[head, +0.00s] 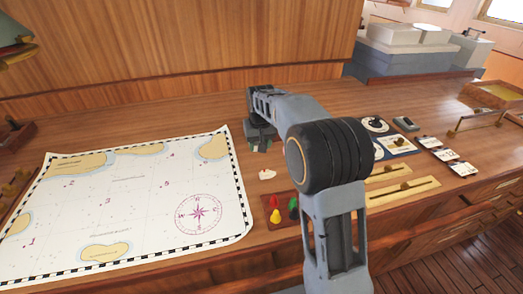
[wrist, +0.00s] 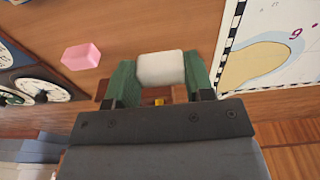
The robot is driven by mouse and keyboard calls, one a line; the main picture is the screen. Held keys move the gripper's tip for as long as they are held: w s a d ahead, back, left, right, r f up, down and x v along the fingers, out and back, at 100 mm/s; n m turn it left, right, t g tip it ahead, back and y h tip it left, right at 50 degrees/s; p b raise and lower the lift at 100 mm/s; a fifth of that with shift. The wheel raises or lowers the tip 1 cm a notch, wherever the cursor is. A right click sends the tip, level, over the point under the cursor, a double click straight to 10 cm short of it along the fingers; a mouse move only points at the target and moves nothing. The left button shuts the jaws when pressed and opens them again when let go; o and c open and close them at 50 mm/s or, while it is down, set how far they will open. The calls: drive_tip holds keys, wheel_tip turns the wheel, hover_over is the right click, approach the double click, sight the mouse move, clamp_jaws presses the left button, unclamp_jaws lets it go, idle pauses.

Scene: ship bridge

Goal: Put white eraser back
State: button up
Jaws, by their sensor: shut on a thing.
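The white eraser (wrist: 161,69) is between the two green fingers of my gripper (wrist: 160,80) in the wrist view. The fingers are shut on its sides. In the head view my gripper (head: 262,140) is over the back of the wooden desk, right of the chart, and the white eraser cannot be made out there. A pink eraser (wrist: 82,56) lies on the desk apart from my gripper. A small pale pink piece (head: 267,174) in front of my gripper in the head view looks like it. A brown holder (wrist: 178,94) shows partly behind the fingers.
The chart (head: 130,195) covers the desk's left side. A dark red tray (head: 287,225) with red, yellow and green pieces stands in front. Dials (head: 376,125), slider strips (head: 404,188) and small white cards (head: 462,168) lie to the right. A wooden panel rises behind.

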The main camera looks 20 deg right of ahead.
sight(261, 159)
drive_tip(key=shift+w+d+f, duration=0.35)
drive_tip(key=shift+w+f, duration=0.1)
drive_tip(key=shift+f, duration=0.3)
drive_tip(key=shift+w+f, duration=0.15)
drive_tip(key=shift+f, duration=1.45)
drive_tip(key=shift+f, duration=0.1)
drive_tip(key=o, duration=0.9)
drive_tip(key=shift+c, duration=0.2)
drive_tip(key=r, duration=0.4)
drive_tip(key=s+r, duration=0.1)
drive_tip(key=r, duration=0.6)
drive_tip(key=shift+s+r, duration=0.25)
drive_tip(key=shift+r, duration=0.1)
drive_tip(key=s+f, duration=0.1)
drive_tip(key=s, duration=0.7)
drive_tip(key=s+f+t, duration=0.1)
drive_tip(key=s+f, duration=0.1)
drive_tip(key=s, duration=0.7)
drive_tip(key=s+f+t, duration=0.1)
drive_tip(key=s+f, duration=0.1)
drive_tip(key=s, duration=0.7)
drive_tip(key=shift+f, duration=0.2)
